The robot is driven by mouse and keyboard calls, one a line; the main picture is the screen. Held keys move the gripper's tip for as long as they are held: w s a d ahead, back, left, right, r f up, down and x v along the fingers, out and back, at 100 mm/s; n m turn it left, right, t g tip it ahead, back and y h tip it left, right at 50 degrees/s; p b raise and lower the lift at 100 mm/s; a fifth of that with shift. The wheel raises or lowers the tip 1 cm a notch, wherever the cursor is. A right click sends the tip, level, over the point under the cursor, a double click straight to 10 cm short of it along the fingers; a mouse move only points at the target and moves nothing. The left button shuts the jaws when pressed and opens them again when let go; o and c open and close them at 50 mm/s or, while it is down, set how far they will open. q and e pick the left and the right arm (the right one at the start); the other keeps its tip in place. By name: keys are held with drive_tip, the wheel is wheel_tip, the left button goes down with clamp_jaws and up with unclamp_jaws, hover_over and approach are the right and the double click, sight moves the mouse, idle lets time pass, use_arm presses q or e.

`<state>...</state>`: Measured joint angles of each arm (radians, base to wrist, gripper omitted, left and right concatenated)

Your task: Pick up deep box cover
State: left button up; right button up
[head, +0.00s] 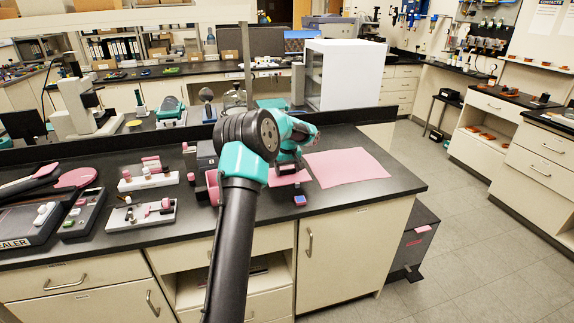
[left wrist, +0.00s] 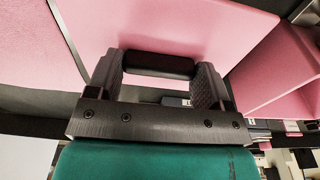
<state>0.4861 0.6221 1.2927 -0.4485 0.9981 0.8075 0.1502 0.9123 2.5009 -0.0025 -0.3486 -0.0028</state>
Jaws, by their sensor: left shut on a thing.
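In the left wrist view, my left gripper (left wrist: 158,66) is shut on a black bar-shaped handle (left wrist: 158,64). The handle lies crosswise between the two grey fingers, in front of a broad pink surface (left wrist: 150,25). I take the handle and pink surface as the deep box cover, but its full outline is cut off. In the head view, my left arm reaches over the black bench, and its fingers and the held handle are mostly hidden behind the teal wrist. A pink patch (head: 291,178) shows below the wrist. My right gripper is not in view.
A pink mat (head: 345,167) lies flat at the bench's right end. A small blue-topped block (head: 299,200) sits near the front edge. White trays with pink parts (head: 148,177) and dark devices (head: 82,213) stand left. The wrist view shows pink panels (left wrist: 275,75) at right.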

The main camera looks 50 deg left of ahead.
use_arm(q)
drive_tip(key=s+d, duration=0.1)
drive_tip(key=d, duration=0.1)
drive_tip(key=s+d, duration=0.1)
drive_tip(key=s, duration=0.1)
drive_tip(key=s+d, duration=0.2)
drive_tip(key=shift+d+r, duration=0.3)
drive_tip(key=shift+r, duration=0.1)
